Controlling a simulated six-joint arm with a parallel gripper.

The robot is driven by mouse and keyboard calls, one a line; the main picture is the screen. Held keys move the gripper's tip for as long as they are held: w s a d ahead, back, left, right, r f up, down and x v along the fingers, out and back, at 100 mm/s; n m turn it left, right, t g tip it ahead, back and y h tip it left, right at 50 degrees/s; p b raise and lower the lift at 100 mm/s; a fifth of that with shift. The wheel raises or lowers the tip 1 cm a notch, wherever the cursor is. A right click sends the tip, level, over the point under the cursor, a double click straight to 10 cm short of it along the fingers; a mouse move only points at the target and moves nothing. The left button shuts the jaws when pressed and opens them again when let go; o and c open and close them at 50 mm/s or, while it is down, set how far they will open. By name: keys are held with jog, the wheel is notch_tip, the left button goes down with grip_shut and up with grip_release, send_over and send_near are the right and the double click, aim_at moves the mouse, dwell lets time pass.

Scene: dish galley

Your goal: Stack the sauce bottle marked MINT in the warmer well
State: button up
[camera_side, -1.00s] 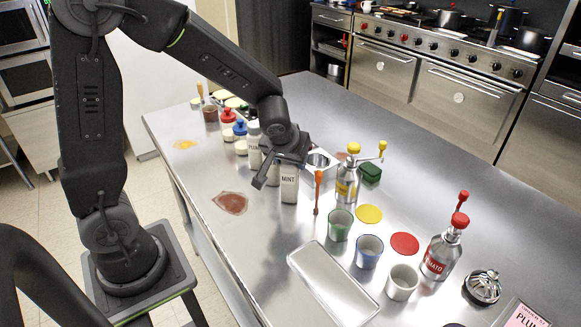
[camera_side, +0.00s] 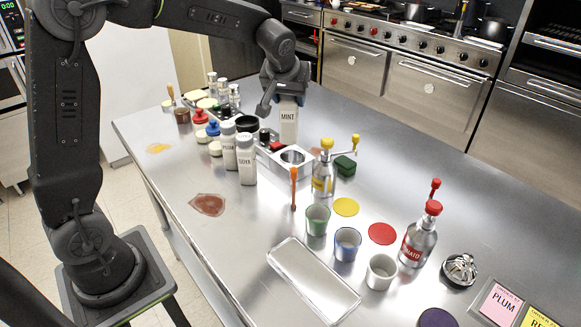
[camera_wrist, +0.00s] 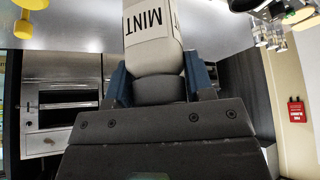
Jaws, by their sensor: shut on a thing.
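The white sauce bottle marked MINT (camera_side: 288,128) hangs upright below my gripper (camera_side: 287,97) in the side view. My gripper is shut on its dark top. In the wrist view the same bottle (camera_wrist: 152,35) sits between the blue-sided fingers (camera_wrist: 160,82), its label readable but turned. The warmer well (camera_side: 292,157) is a metal box with round openings. The bottle's lower end shows at the well's far edge, apparently above the table. I cannot tell the exact gap, or whether it is over an opening.
White bottles marked PLUM (camera_side: 229,148) and CIDER (camera_side: 246,160) stand left of the well. A yellow-topped pump bottle (camera_side: 323,178) stands close on the right. Cups and a metal tray (camera_side: 312,280) lie nearer the camera.

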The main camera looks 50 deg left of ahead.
aim_at(293, 131)
jog(key=shift+w+a, duration=0.25)
jog(key=shift+w, duration=0.4)
jog(key=f, duration=1)
jog(key=shift+w+a, duration=0.1)
jog(key=shift+w, duration=0.2)
jog(key=shift+f, duration=0.35)
jog(key=o, duration=1.3)
jog(key=shift+o, duration=0.2)
